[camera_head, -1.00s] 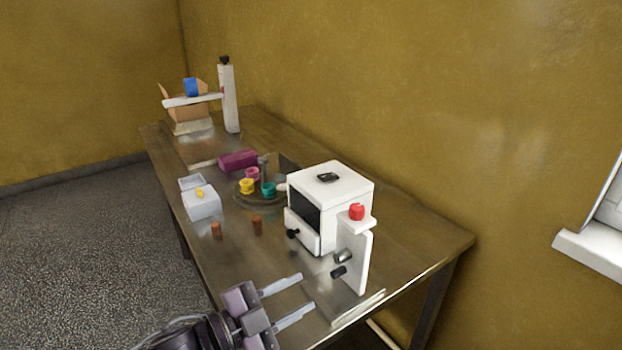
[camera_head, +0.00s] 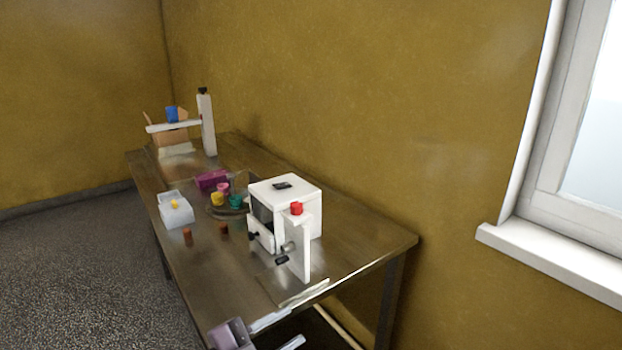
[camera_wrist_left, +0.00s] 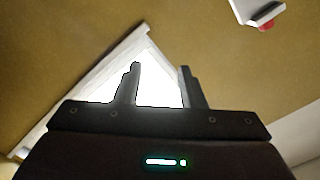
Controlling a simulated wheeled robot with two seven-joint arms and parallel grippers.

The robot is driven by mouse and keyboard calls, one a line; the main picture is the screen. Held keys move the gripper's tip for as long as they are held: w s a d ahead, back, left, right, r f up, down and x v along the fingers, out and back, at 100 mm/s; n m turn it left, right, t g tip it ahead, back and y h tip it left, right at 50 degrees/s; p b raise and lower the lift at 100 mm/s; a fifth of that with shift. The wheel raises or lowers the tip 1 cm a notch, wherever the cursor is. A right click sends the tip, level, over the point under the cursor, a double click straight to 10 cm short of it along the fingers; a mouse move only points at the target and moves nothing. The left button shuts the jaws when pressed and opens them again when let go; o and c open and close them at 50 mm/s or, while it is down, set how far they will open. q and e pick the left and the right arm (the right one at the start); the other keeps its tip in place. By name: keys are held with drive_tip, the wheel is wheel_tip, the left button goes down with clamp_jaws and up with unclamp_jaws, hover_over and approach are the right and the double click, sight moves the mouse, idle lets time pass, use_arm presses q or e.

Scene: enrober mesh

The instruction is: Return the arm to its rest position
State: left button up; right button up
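My left gripper (camera_head: 297,325) is at the bottom edge of the head view, by the near end of the table. Its two pale fingers are apart with nothing between them. In the left wrist view the fingers (camera_wrist_left: 160,68) are also spread and empty, with a bright window behind them. Most of my left arm is cut off below the head view. My right gripper is in neither view.
A white machine with a red button (camera_head: 296,208) stands on the metal table (camera_head: 345,255), just beyond the gripper. Behind it are coloured cups (camera_head: 218,199), a purple block (camera_head: 211,180), a pale box (camera_head: 178,214) and a cardboard box (camera_head: 171,137). A window (camera_head: 585,130) is at right.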

use_arm(q)
drive_tip(key=s+a+f+n+y, duration=0.1)
drive_tip(key=a+f+n+y, duration=0.85)
drive_tip(key=n+y, duration=0.2)
drive_tip(key=s+a+f+n+g+y, duration=0.1)
drive_tip(key=s+a+f+n+g, duration=0.25)
drive_tip(key=s, duration=0.35)
drive_tip(key=s+a+f+n+g+y, duration=0.1)
drive_tip(key=s+a+f+n+g, duration=0.1)
drive_tip(key=s+f+g, duration=0.3)
drive_tip(key=s+f+p, duration=0.1)
drive_tip(key=s+f, duration=0.1)
drive_tip(key=f, duration=1.2)
drive_tip(key=s+f, duration=0.2)
drive_tip(key=f, duration=1.3)
drive_tip(key=s+a+f+g, duration=0.1)
drive_tip(key=s+a+f, duration=0.1)
drive_tip(key=s+f, duration=0.6)
drive_tip(key=s+a+f, duration=0.1)
drive_tip(key=s+f, duration=0.7)
drive_tip(key=s, duration=0.3)
drive_tip(key=shift+a+m+g+p, duration=0.3)
drive_tip(key=shift+a+g+p, duration=0.05)
drive_tip(key=shift+p, duration=0.1)
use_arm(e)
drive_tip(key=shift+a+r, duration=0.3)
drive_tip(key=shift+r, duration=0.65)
